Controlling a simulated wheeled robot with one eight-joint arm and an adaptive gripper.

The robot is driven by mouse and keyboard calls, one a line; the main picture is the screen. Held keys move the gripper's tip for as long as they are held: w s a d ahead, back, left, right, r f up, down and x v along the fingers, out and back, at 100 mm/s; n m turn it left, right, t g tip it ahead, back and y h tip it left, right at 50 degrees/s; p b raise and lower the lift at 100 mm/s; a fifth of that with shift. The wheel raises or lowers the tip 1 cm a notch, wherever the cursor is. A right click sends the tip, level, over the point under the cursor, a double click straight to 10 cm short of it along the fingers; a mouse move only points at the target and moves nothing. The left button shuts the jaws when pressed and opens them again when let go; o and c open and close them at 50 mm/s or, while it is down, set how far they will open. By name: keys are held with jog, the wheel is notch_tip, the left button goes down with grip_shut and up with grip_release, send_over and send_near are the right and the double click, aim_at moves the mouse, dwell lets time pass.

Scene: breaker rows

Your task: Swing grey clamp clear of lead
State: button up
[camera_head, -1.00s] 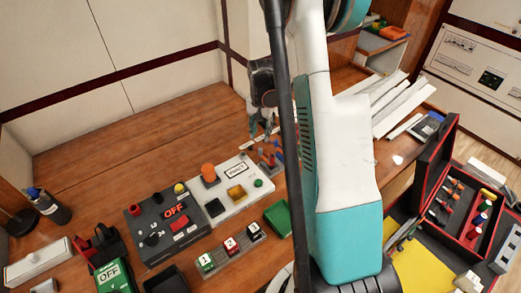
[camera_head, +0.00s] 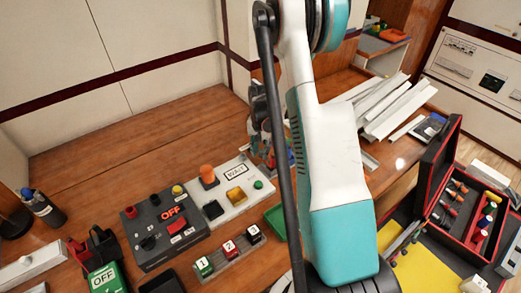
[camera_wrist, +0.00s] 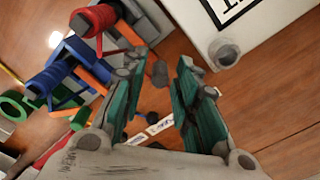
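In the wrist view, my gripper (camera_wrist: 160,72) is open, with its two teal-padded fingers apart and nothing held between them. A dark grey rounded piece (camera_wrist: 160,73) shows in the gap between the fingertips; I cannot tell whether it is the grey clamp's handle. Left of the fingers is a terminal block with a red coiled lead (camera_wrist: 92,20), a blue coiled lead (camera_wrist: 50,78) and orange and blue levers. A grey part (camera_wrist: 150,18) stands at its far end. In the head view, my gripper (camera_head: 262,132) is over the block, which my arm mostly hides.
A white panel (camera_head: 228,184) with a WAIT sign and an orange knob stands beside the block. A black OFF box (camera_head: 165,228), a numbered switch row (camera_head: 228,248) and a green tray (camera_head: 276,222) are nearer. White trunking (camera_head: 395,105) lies at right. The back left table is clear.

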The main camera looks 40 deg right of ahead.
grip_shut()
jog(key=n, duration=0.1)
jog(key=a+n+b, duration=0.1)
jog(key=n, duration=0.2)
jog(key=shift+s+a+n+b, duration=0.1)
jog(key=shift+a+n+b, duration=0.2)
jog(key=n, duration=0.2)
jog(key=a+n+b, duration=0.1)
jog(key=shift+s, duration=0.25)
jog(key=shift+s+a+n+b, duration=0.2)
jog(key=shift+s+a+n, duration=0.05)
jog(key=shift+n, duration=0.8)
jog(key=shift+s+a+n+b, duration=0.15)
jog(key=shift+s+a+n, duration=0.05)
jog(key=shift+n, duration=0.85)
jog(key=shift+o, duration=2.2)
grip_release()
